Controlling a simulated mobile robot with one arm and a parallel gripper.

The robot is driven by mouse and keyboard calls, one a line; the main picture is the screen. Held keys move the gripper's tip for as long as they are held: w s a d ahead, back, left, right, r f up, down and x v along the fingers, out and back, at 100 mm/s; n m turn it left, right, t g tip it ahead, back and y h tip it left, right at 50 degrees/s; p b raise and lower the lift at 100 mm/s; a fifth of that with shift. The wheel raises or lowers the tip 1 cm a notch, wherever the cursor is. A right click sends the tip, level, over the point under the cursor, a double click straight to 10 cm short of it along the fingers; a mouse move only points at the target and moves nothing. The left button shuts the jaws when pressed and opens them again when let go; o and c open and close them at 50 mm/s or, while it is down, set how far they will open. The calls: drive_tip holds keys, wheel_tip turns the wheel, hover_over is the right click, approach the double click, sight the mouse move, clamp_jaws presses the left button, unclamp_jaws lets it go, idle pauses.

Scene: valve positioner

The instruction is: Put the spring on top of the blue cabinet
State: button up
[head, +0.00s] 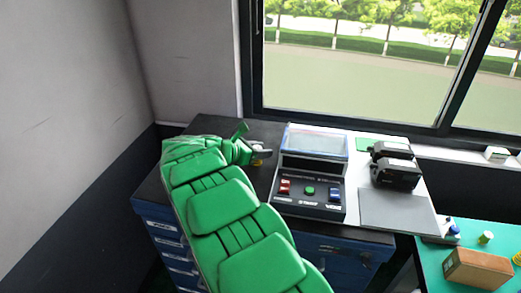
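The blue cabinet (335,247) has a dark top and drawers on its front and left side. My green padded arm reaches across it. My gripper (262,152) is over the back left part of the cabinet top, left of the control box. It is small in the view, and I cannot tell whether its fingers are open or shut. A tiny yellowish thing (257,163) shows just under the fingers. It is too small to tell whether it is the spring, or whether it is held or resting on the top.
A control box (309,194) with red, green and blue buttons stands on the cabinet. Right of it are a black device (395,168) and a grey plate (398,208). A green table (455,275) at right holds a brown box (478,268). Walls and a window stand behind.

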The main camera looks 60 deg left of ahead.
drive_tip(key=o, duration=0.5)
drive_tip(key=shift+c, duration=0.2)
drive_tip(key=shift+r, duration=0.15)
drive_tip(key=v, duration=1.2)
